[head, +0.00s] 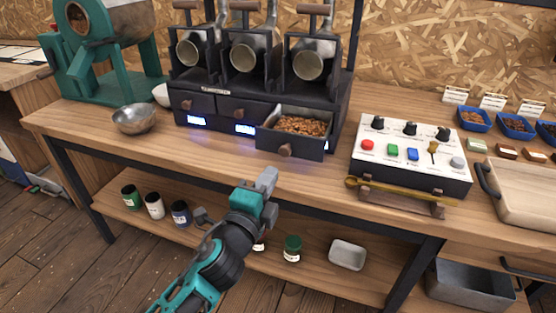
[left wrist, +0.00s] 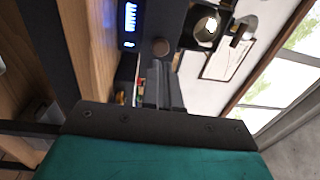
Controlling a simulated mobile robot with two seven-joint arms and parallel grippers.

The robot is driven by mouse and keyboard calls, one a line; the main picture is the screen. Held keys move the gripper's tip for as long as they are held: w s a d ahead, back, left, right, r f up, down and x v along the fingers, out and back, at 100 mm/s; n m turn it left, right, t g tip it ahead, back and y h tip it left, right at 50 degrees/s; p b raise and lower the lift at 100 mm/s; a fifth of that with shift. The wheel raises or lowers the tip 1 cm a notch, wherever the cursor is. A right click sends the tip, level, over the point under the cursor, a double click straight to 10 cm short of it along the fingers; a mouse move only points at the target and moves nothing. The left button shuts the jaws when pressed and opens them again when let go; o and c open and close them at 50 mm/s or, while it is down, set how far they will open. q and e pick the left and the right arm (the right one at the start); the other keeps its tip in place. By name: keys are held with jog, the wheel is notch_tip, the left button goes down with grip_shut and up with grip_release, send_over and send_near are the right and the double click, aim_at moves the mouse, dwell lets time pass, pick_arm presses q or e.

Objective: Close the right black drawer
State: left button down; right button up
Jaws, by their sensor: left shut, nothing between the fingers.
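The right black drawer (head: 293,142) stands pulled out of the black three-drawer unit in the head view. It holds brown beans (head: 302,125) and has a round wooden knob (head: 284,150) on its front. The left drawer (head: 193,105) and middle drawer (head: 244,110) look shut. My left gripper (head: 266,182) is below and a little left of the open drawer's front in the picture, apart from it. Its fingers are together and empty. In the left wrist view the shut fingers (left wrist: 157,85) point toward a round knob (left wrist: 161,47) on a dark front. My right gripper is not in view.
A control box (head: 411,153) with a brass scoop (head: 394,190) in front stands right of the drawers. A metal bowl (head: 134,119) sits to the left. Jars and a pale tray (head: 348,254) stand on the lower shelf. Bare tabletop lies before the drawers.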

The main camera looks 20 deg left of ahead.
aim_at(284, 153)
pick_arm(q)
jog(key=w, duration=0.5)
jog(key=shift+w+d+r, duration=0.1)
jog(key=shift+w+d, duration=0.05)
jog(key=shift+w, duration=0.2)
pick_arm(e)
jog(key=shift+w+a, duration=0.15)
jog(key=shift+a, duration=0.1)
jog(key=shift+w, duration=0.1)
